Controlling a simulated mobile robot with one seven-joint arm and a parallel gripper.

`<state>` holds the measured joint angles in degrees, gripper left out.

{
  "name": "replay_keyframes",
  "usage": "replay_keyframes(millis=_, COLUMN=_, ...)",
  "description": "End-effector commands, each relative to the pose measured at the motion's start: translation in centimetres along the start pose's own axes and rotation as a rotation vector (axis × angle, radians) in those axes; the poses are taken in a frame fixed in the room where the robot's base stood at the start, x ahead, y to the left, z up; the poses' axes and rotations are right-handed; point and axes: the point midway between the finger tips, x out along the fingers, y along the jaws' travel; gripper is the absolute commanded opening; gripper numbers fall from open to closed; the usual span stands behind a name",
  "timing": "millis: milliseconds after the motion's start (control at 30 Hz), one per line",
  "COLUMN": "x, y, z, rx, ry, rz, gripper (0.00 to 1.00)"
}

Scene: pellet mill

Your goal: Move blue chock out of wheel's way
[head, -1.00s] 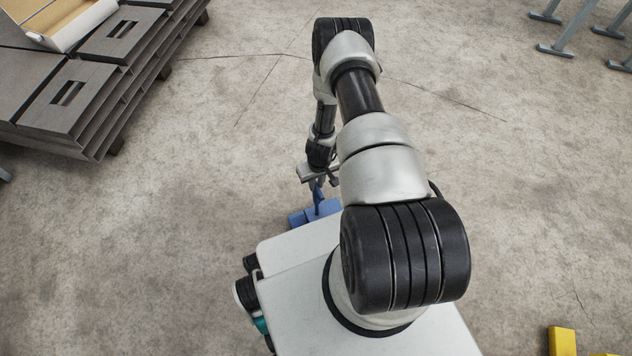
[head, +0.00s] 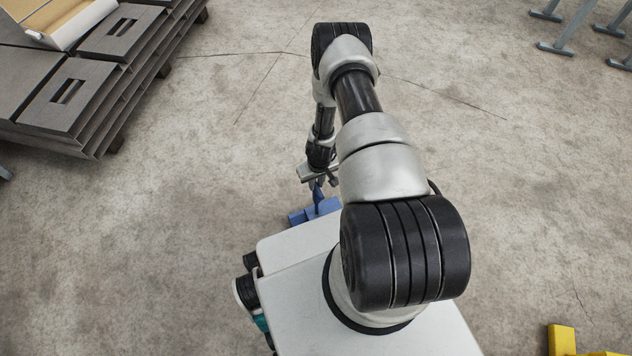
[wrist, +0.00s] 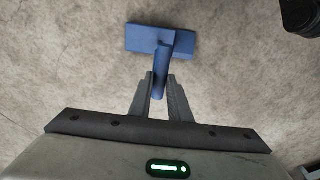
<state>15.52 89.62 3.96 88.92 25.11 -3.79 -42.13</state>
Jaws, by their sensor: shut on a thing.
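The blue chock (head: 299,216) is beside the front left edge of my white base in the head view, partly hidden by the base. In the wrist view the blue chock (wrist: 140,38) shows a wide block with a narrow upright handle pointing toward the camera. My gripper (wrist: 160,80) is shut on that handle, one finger on each side. In the head view my gripper (head: 317,186) is small and sits just above the block. I cannot tell whether the chock touches the floor. A black round shape (wrist: 298,14), perhaps a wheel, is cut off at the wrist view's upper right corner.
Grey metal stands (head: 560,30) are at the upper right. A yellow object (head: 562,340) is at the lower right. The concrete floor between is clear.

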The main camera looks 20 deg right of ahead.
Motion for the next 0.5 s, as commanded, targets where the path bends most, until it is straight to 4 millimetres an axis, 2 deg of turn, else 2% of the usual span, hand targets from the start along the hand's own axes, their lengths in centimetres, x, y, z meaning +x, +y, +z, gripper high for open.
replay_keyframes(millis=367, x=0.12, y=-0.04, z=-0.14, rx=0.001, ry=0.003, rz=0.000, gripper=0.00)
replay_keyframes(millis=400, x=0.13, y=-0.04, z=-0.15, rx=0.001, ry=0.003, rz=0.000, gripper=0.18)
replay_keyframes(millis=500, x=0.13, y=-0.04, z=-0.13, rx=0.001, ry=0.002, rz=0.000, gripper=0.35)
